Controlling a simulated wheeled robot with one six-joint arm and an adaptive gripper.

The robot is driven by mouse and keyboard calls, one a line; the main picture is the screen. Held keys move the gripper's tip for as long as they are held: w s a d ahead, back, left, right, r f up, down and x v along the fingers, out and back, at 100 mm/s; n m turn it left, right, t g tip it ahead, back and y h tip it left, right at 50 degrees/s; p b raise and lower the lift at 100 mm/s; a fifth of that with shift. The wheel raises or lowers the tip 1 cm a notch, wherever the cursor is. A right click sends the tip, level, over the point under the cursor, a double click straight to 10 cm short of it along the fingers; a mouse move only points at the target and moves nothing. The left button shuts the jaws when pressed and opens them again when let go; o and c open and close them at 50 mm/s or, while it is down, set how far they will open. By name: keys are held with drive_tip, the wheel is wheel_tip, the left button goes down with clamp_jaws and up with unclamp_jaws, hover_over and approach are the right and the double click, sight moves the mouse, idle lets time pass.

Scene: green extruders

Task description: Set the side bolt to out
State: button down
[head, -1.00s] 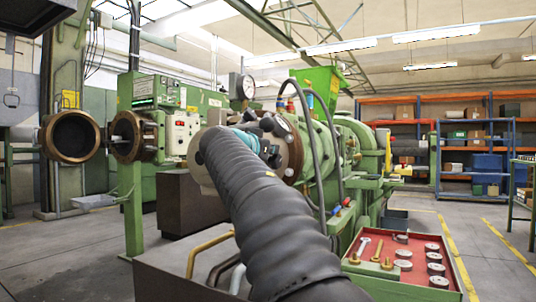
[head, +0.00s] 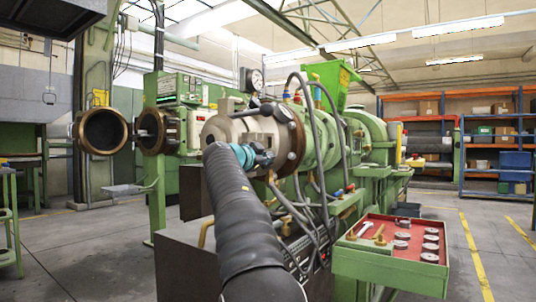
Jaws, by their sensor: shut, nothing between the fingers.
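The green extruder (head: 322,135) stands ahead, with a grey metal head (head: 225,127) and a brown bolted flange (head: 292,137) at its near end. My gripper (head: 266,158) is at the end of my black-sleeved arm, past a teal ring, in front of the extruder head and close to the flange. It is small and dark here; it looks shut and empty. I cannot tell whether it touches the head. Bolt heads show on the flange, but I cannot pick out the side bolt for sure; my arm and gripper hide part of this area.
A red-lined tray (head: 413,238) with tools and several round metal pieces juts out at the right. Hoses hang below the flange. A pressure gauge (head: 253,80) stands above the head. An open round die ring (head: 103,131) is at the left. Floor is clear at far right.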

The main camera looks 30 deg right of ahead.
drive_tip(key=shift+w+d+f, duration=0.1)
drive_tip(key=shift+d+f, duration=0.1)
drive_tip(key=shift+f, duration=0.15)
drive_tip(key=shift+a, duration=0.1)
idle(0.4)
drive_tip(key=b+v, duration=0.1)
drive_tip(key=v, duration=0.9)
drive_tip(key=shift+b, duration=0.4)
